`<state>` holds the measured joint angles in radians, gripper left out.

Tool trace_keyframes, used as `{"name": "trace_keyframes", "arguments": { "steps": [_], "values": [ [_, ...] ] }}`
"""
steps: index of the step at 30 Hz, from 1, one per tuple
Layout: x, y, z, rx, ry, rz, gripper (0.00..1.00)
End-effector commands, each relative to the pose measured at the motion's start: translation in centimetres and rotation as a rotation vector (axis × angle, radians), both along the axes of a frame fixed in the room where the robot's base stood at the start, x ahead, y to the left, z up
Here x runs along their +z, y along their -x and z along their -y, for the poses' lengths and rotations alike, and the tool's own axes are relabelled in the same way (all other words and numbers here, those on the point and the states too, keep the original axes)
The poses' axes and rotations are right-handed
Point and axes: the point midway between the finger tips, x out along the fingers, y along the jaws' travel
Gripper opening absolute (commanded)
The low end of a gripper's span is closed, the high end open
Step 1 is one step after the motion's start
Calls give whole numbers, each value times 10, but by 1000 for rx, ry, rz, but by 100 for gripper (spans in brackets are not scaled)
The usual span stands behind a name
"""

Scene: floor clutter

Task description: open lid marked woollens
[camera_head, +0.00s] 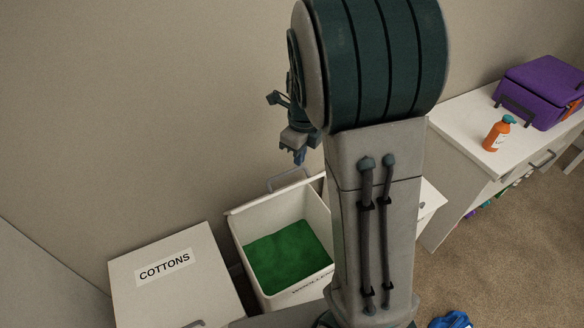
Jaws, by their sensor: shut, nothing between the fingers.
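The white bin (243,262) with lettering reading "WOOLLEN…" (312,285) along its front stands open, with green material (285,255) inside. Its right side and the end of the lettering are hidden behind my arm. Its lid appears raised at the back, seen nearly edge-on, with a grey handle (284,180) standing above the rear rim. My gripper (299,158) is shut and empty, pointing down above the handle and apart from it.
A white bin marked COTTONS (165,265) is closed at the left. A white cabinet (465,150) at the right carries an orange bottle (497,135) and a purple bag (540,90). A blue object (451,320) lies on the carpet. The wall is close behind the bins.

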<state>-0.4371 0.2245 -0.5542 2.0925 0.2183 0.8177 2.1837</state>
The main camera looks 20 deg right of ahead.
Motion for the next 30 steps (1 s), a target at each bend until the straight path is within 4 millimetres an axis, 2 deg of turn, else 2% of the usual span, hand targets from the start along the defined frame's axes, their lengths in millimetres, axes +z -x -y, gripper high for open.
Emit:
{"name": "trace_keyframes", "arguments": {
  "steps": [1, 6, 13, 17, 24, 30],
  "values": [
    [6, 3, -4, -87, -18, 41, 0],
    [8, 8, -9, -345, -75, 144, 0],
    [4, 9, -10, -474, -107, 189, 0],
    [-13, 5, -10, -477, -105, 189, 0],
    [-57, -7, -13, -476, -105, 188, 0],
    [-81, -14, -14, -475, -105, 188, 0]
  ]
}}
